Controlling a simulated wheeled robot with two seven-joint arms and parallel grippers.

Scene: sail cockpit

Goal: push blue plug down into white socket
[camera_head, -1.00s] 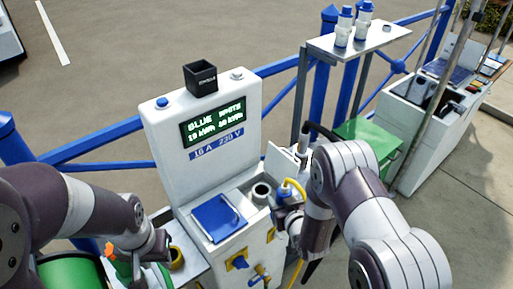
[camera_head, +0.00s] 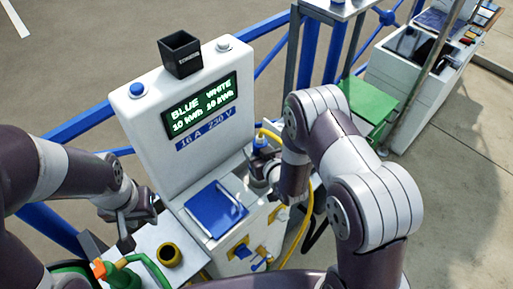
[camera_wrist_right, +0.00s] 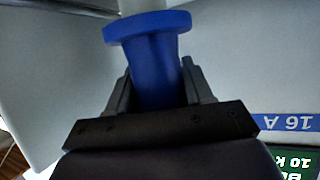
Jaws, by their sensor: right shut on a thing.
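The blue plug (camera_head: 260,143), with its yellow cable, is held in my right gripper (camera_head: 262,168) at the right edge of the white pedestal's shelf. In the right wrist view the blue plug (camera_wrist_right: 152,70) is flanged and sits between the two dark fingers (camera_wrist_right: 157,92), shut on it. A pale cylindrical part shows just past the flange; I cannot tell whether it is the socket. The white socket is hidden behind my right gripper and wrist in the head view. My left gripper (camera_head: 130,230) is above the side table at the lower left; its opening is unclear.
The pedestal (camera_head: 165,130) has a lit display, a blue flap (camera_head: 215,207) on its shelf and a black cup (camera_head: 180,53) on top. A yellow ring (camera_head: 170,254) and green-orange item (camera_head: 120,272) are near my left gripper. Blue railing runs behind.

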